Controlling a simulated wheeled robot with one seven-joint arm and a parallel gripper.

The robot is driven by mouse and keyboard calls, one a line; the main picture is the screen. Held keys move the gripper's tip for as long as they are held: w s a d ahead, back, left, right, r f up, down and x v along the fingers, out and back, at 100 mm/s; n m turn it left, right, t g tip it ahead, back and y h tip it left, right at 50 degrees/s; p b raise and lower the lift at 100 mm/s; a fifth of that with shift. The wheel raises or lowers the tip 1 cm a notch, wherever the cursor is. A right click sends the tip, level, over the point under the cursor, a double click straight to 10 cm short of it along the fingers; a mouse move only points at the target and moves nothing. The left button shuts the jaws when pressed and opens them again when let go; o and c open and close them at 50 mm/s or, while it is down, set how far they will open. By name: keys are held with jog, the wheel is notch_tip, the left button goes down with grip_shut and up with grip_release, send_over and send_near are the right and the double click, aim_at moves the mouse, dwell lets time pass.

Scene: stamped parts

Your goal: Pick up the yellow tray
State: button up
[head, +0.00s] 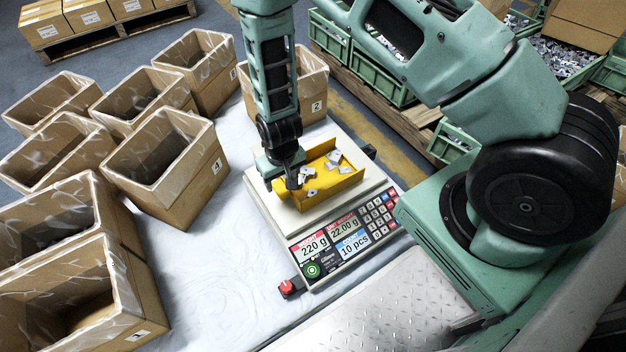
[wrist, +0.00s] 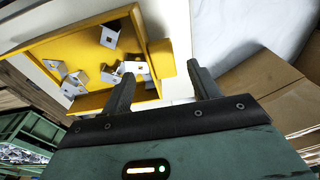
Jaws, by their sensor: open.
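The yellow tray (head: 343,189) sits on the platform of a counting scale (head: 357,214), with several small bent metal parts (head: 334,156) lying in it. My gripper (head: 292,180) points down at the tray's left end. In the wrist view my gripper (wrist: 164,88) is open, with nothing clamped. One finger overlaps the inner side of the yellow tray (wrist: 160,60) and the other is outside it, so a side wall lies between them in the picture. I cannot tell whether either finger touches the wall. The tray's left end is partly hidden behind my gripper in the head view.
The scale display (head: 330,243) reads 220 g, 22.00 g and 10 pcs. Several open lined cardboard boxes (head: 170,165) crowd the left, and one box (head: 316,85) stands behind the scale. Green crates (head: 380,75) stand on a pallet at the back. The white table (head: 215,275) is clear left of the scale.

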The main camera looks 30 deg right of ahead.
aim_at(281, 187)
jog(key=f+b, duration=0.1)
jog(key=f, duration=0.1)
jog(key=w+f+b, duration=0.1)
jog(key=f+b, duration=0.1)
jog(key=f, duration=0.1)
jog(key=shift+a+f, duration=0.1)
grip_shut()
